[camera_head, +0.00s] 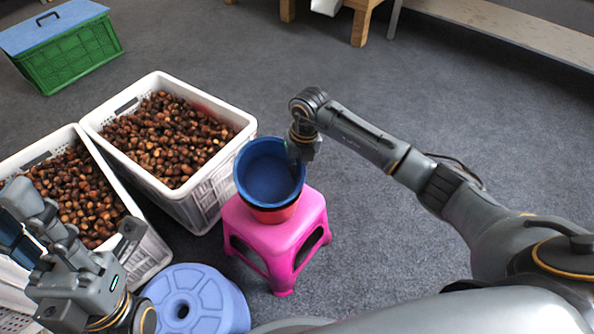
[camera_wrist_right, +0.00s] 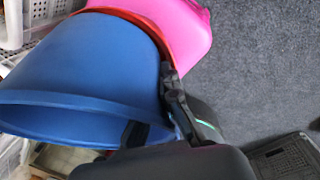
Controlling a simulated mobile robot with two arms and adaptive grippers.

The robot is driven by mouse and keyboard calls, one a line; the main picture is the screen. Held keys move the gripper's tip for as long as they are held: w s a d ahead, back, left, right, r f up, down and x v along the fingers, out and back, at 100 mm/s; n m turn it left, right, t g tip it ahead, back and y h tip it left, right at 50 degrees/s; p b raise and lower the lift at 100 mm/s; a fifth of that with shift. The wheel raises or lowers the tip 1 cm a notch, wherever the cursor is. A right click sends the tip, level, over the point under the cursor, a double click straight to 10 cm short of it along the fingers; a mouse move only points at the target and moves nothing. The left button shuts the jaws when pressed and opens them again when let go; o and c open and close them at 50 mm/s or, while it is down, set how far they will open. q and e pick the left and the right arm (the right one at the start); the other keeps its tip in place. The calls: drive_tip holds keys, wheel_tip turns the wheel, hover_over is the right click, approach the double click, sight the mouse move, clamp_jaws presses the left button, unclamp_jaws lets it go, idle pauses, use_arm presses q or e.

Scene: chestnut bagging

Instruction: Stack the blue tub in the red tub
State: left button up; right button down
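The blue tub (camera_head: 268,172) is upright, with its lower part seemingly inside the red tub (camera_head: 275,214). The red tub stands on the pink stool (camera_head: 279,238), and only a strip of it shows under the blue one. In the right wrist view the blue tub (camera_wrist_right: 85,70) fills the left, with a red edge (camera_wrist_right: 140,17) around its far end. My right gripper (camera_head: 302,152) is at the blue tub's right rim. Its fingers (camera_wrist_right: 158,115) lie on either side of the wall, shut on it. My left gripper (camera_head: 77,212) is empty, fingers spread, at the lower left.
Two white crates (camera_head: 213,183) of chestnuts stand left of the pink stool. A blue round stool (camera_head: 215,291) is in front, near my left gripper. A green crate with a blue lid (camera_head: 75,58) is at the far left. The grey floor right of the pink stool is clear.

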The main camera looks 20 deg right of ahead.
drive_tip(key=shift+f, duration=0.25)
drive_tip(key=c, duration=1.5)
unclamp_jaws()
drive_tip(key=shift+r, duration=0.1)
